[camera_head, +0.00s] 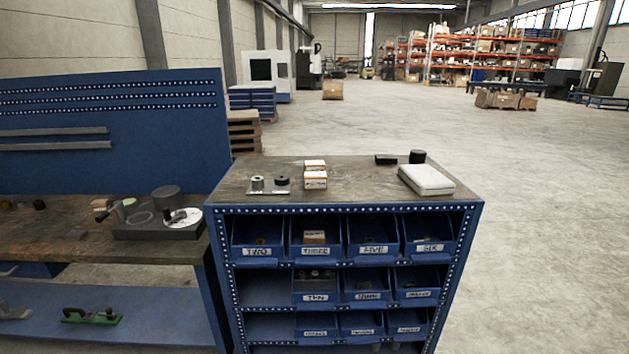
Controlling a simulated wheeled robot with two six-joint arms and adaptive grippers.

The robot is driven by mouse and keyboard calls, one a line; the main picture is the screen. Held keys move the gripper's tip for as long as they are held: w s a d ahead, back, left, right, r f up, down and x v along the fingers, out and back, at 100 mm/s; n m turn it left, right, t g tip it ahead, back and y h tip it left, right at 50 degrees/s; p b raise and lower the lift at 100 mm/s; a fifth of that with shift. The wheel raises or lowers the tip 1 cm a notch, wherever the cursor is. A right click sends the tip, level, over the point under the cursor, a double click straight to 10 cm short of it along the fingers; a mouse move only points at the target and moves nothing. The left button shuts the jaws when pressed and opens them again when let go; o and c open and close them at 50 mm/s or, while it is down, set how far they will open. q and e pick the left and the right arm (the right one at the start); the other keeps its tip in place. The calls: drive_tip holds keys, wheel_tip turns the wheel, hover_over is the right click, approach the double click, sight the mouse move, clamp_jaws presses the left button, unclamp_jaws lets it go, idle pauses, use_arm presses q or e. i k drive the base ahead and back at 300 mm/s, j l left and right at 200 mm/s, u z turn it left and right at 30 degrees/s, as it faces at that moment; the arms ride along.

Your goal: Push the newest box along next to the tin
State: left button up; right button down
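Small cardboard boxes with white labels (315,180) stand close together in a short row on the wooden top of the blue cabinet, left of its middle. I cannot read the labels, so I cannot tell which box is newest. A black round can (417,156), possibly the tin, stands at the back right of the top. A flat black block (386,159) lies just left of it. A white case (426,180) lies in front of it. Neither of my grippers is in view.
A metal plate (268,191) with two small round parts lies left of the boxes. The middle of the cabinet top (350,185) is clear. Labelled blue bins (257,251) fill much of the cabinet below. A workbench (60,240) with tools stands at left.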

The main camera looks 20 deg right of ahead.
sight(316, 180)
drive_tip(key=i+j+z, duration=0.2)
drive_tip(key=z, duration=0.15)
drive_tip(key=i+j+z, duration=0.1)
drive_tip(key=j+z, duration=0.25)
drive_tip(key=i+j+z, duration=0.1)
drive_tip(key=j+z, duration=0.25)
drive_tip(key=j, duration=0.1)
